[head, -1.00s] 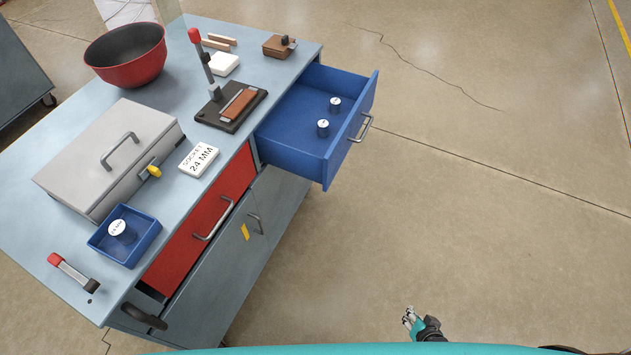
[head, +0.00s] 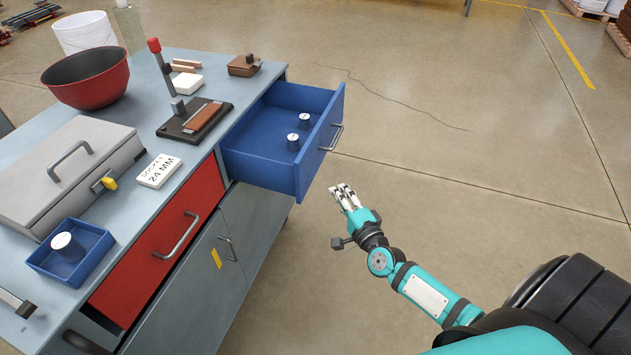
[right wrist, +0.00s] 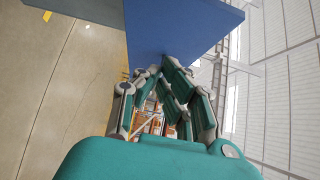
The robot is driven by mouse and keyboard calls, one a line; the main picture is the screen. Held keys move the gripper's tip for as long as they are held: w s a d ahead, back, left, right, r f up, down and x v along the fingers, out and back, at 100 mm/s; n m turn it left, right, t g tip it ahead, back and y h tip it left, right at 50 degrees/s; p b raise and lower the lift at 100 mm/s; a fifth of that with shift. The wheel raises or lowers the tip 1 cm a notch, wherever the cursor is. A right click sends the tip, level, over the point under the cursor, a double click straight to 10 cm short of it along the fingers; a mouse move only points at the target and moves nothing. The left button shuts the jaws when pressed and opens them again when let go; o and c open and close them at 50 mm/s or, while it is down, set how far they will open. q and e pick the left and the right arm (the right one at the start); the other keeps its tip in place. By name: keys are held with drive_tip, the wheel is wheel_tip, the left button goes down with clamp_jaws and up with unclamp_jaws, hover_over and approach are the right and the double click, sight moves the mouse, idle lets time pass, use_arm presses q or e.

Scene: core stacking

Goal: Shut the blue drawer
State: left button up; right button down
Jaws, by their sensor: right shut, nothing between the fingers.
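The blue drawer (head: 262,150) is pulled well out of the right part of the grey workbench (head: 140,75), with two small metal sockets (head: 299,130) inside. Its handle (head: 331,138) is on the front panel, facing right. My right gripper (head: 342,190) is shut and empty. In the head view it appears just right of and below the drawer's near front corner. In the right wrist view the blue drawer panel (right wrist: 175,28) is just beyond the fingers (right wrist: 165,85); I cannot tell whether they touch. My left gripper is not in view.
A red drawer (head: 160,245) sits left of the blue one, above a grey cabinet door. A red bowl (head: 88,78), a metal box (head: 65,170), a blue tray (head: 70,255) and a label block (head: 158,171) stand on the top. The floor at right is clear.

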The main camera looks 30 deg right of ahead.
sight(310, 169)
drive_tip(key=w, duration=0.2)
drive_tip(key=w+a, duration=0.1)
drive_tip(key=w, duration=0.1)
drive_tip(key=w+a, duration=0.1)
drive_tip(key=w, duration=0.2)
drive_tip(key=shift+a, duration=0.15)
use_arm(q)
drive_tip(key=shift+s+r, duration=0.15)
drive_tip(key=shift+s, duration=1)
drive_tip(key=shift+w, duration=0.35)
use_arm(e)
drive_tip(key=shift+w+a, duration=0.1)
